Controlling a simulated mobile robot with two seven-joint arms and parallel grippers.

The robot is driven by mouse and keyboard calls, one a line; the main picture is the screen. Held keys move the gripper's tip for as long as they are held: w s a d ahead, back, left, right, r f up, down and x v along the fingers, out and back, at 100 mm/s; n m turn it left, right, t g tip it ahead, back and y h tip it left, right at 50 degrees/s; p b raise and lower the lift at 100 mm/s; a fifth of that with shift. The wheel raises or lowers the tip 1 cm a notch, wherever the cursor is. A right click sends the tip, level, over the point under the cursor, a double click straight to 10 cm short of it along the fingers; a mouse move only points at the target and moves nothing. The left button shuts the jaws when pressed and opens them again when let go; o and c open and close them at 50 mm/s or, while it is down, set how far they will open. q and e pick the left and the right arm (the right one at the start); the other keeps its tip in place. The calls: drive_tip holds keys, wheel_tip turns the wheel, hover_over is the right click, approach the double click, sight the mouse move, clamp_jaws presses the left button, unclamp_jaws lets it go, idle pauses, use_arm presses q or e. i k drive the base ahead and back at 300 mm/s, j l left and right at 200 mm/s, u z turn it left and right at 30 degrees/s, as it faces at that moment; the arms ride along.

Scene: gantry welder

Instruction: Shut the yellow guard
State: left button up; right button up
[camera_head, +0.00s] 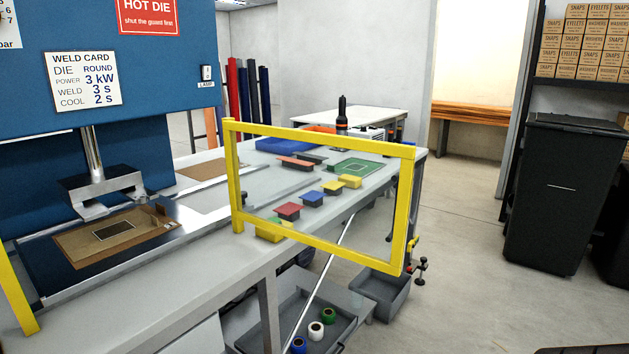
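The yellow guard (318,253) is a rectangular frame that shows the bench through it. It stands open, swung out to the right from an upright yellow side (235,180) at the bench's front edge. Its free end hangs out over the floor. A second yellow post (14,290) stands at the far left. Between them, the front of the blue welder (40,100) is uncovered, with its metal die (100,190) raised above a brown board (115,240). Neither of my grippers shows in the head view.
The grey bench (200,270) holds small coloured blocks (288,211) behind the guard. Below are a shelf with rolls (316,330) and a grey bin (380,293). A black bin (565,195) stands right. Floor (460,270) between guard and black bin is clear.

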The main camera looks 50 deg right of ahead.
sight(406, 153)
drive_tip(key=l+u, duration=0.15)
drive_tip(key=l, duration=0.55)
drive_tip(key=l+u, duration=0.1)
drive_tip(key=l, duration=0.65)
drive_tip(key=l+u, duration=0.15)
drive_tip(key=l, duration=0.55)
drive_tip(key=k+l+u, duration=0.15)
drive_tip(key=l, duration=0.55)
drive_tip(key=l+u, duration=0.15)
drive_tip(key=l, duration=0.55)
drive_tip(key=u, duration=0.75)
drive_tip(key=k+l+u, duration=0.1)
drive_tip(key=l+u, duration=0.2)
drive_tip(key=k+l+u, duration=0.1)
drive_tip(key=u, duration=0.2)
drive_tip(key=k+l, duration=0.2)
drive_tip(key=l, duration=0.15)
drive_tip(key=k+l, duration=0.15)
drive_tip(key=l, duration=0.25)
